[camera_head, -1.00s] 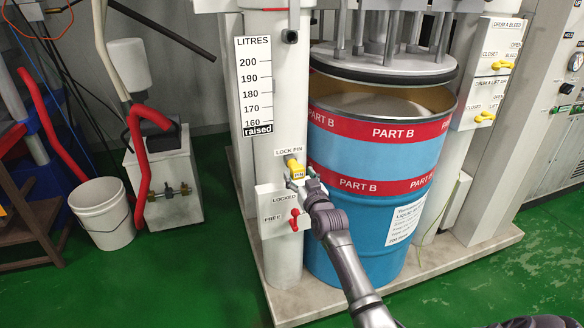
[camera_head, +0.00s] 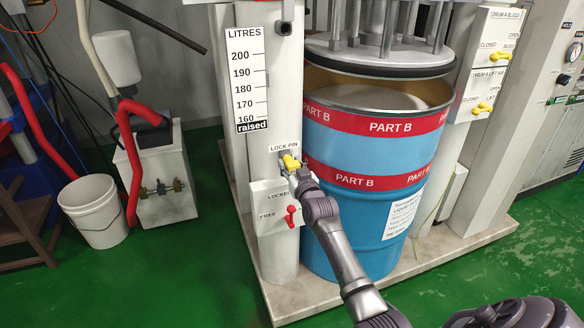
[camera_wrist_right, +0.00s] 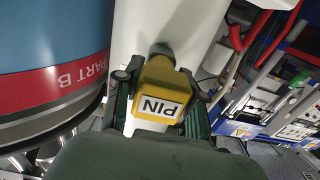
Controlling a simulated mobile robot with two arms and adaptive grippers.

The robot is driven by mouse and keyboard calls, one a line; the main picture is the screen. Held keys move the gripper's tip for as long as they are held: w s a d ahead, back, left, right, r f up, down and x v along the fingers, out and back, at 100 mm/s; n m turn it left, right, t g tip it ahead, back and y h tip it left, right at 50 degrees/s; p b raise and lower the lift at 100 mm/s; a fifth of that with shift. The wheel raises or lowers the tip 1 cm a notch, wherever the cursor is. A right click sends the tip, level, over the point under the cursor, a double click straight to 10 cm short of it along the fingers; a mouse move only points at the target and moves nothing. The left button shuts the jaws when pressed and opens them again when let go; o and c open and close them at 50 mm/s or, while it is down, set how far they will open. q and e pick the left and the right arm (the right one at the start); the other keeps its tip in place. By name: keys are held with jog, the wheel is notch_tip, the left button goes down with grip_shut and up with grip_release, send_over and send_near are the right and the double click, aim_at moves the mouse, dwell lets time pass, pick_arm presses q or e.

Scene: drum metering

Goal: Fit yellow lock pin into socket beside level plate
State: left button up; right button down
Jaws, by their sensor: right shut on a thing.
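The yellow lock pin (camera_head: 291,162) is at the white column, just below the LOCK PIN label (camera_head: 284,148). My right gripper (camera_head: 297,172) is shut on it. In the right wrist view the pin's yellow block (camera_wrist_right: 160,92), marked PIN, sits between the two fingers of the right gripper (camera_wrist_right: 158,98). A dark round part shows at the pin's far end against the white column; I cannot tell whether it is the shaft or the socket, or how deep the pin sits. The white LITRES level plate (camera_head: 247,80) is on the column above. My left gripper is not in view.
The blue PART B drum (camera_head: 372,215) stands close to the right of the pin. A LOCKED/FREE box (camera_head: 270,195) with a red lever (camera_head: 291,216) is just below the pin. A white bucket (camera_head: 93,212) and a red hose (camera_head: 128,140) are farther left.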

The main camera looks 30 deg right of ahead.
jog(key=shift+s+a+p, duration=0.1)
jog(key=shift+s+p, duration=0.25)
jog(key=shift+p, duration=0.1)
jog(key=shift+p+v, duration=0.65)
jog(key=shift+v, duration=0.1)
jog(key=shift+p+v, duration=0.85)
jog(key=shift+v, duration=0.3)
jog(key=shift+s, duration=0.1)
jog(key=shift+p+v, duration=1.55)
jog(key=shift+v, duration=0.45)
jog(key=shift+r, duration=0.1)
